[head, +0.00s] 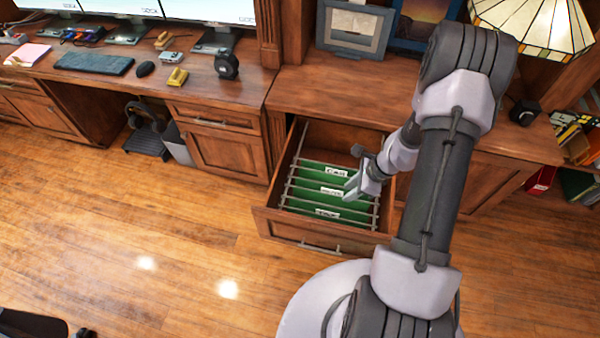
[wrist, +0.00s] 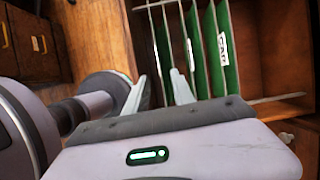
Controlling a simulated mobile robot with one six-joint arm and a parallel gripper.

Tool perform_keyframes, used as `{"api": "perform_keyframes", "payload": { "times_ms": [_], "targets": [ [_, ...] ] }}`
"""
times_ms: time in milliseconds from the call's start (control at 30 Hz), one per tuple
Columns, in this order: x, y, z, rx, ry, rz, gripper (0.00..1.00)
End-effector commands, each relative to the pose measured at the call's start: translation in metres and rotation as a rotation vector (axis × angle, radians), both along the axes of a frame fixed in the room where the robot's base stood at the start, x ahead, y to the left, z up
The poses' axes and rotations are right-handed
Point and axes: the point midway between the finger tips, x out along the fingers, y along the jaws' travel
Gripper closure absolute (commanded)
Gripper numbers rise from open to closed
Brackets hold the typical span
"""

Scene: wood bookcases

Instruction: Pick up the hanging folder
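Several green hanging folders with white label tabs hang in an open drawer (head: 278,226). The back folder (head: 318,171), the middle folder (head: 312,189) and the front folder (head: 308,209) show in the head view. In the wrist view, a labelled green folder (wrist: 222,50) hangs beside other green folders. My gripper (head: 350,187) is over the right part of the drawer, close to the folders. In the wrist view the two fingers of my gripper (wrist: 162,90) stand apart with nothing seen between them. Whether the fingertips touch a folder cannot be told.
Metal rails run along the drawer. A desk with monitors, a keyboard (head: 94,63) and a mouse (head: 146,69) stands at left. A picture frame (head: 354,28) and a stained-glass lamp (head: 535,22) stand on the cabinet top. The wood floor (head: 130,235) in front is mostly clear.

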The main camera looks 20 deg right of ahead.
Motion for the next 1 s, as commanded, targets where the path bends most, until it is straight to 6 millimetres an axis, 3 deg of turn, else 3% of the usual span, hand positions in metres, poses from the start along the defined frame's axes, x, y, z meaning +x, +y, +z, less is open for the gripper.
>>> {"api": "perform_keyframes", "payload": {
  "times_ms": [100,400,667,900,1000],
  "targets": [
    [-0.005,0.000,-0.024,0.014,0.021,-0.039,0.70],
    [0.013,0.028,-0.107,0.013,0.022,-0.034,0.70],
    [0.020,0.038,-0.133,0.012,0.020,-0.033,0.70],
    [0.028,0.050,-0.175,0.013,0.020,-0.031,0.70],
    [0.029,0.052,-0.175,0.013,0.019,-0.032,0.70]
  ]
}}
